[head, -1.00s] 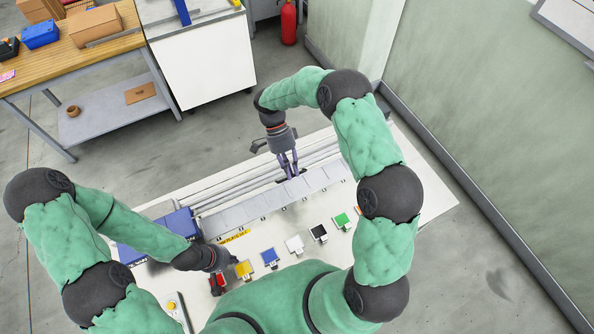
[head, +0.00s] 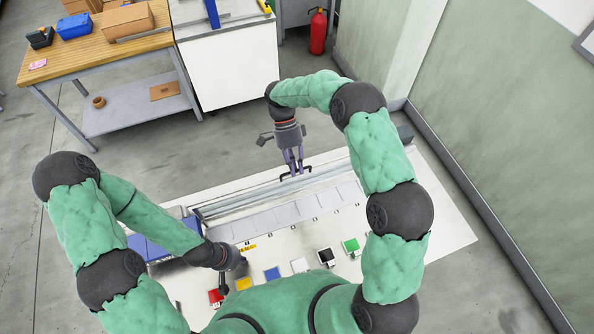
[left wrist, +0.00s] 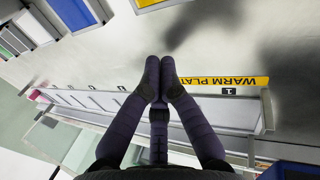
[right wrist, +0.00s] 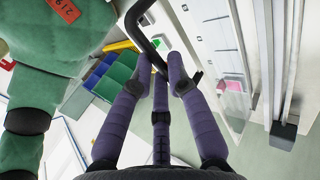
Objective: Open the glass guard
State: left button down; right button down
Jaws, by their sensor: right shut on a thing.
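The glass guard's dark bar handle (head: 296,173) is above the rear of the white bench, behind a row of grey plates. In the right wrist view the black handle (right wrist: 146,42) passes between the fingertips. My right gripper (head: 293,167) is shut on this handle. The clear pane is hard to make out, so its exact angle cannot be told. My left gripper (head: 243,264) is low over the front left of the bench. In the left wrist view its fingertips (left wrist: 160,65) are together and hold nothing, near the yellow "WARM PLATE" label (left wrist: 238,82).
A wall (head: 480,130) is close on the right. A wooden workbench (head: 100,35) stands behind left.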

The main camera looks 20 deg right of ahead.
jog(key=shift+f, duration=0.8)
jog(key=shift+s, duration=0.1)
jog(key=c, duration=1.2)
grip_release()
jog(key=shift+w+r, duration=0.1)
jog(key=shift+w, duration=0.15)
jog(key=shift+a+r, duration=0.1)
jog(key=shift+r, duration=0.1)
jog(key=v, duration=1.1)
jog(key=shift+w+r, duration=0.2)
jog(key=shift+w, duration=0.15)
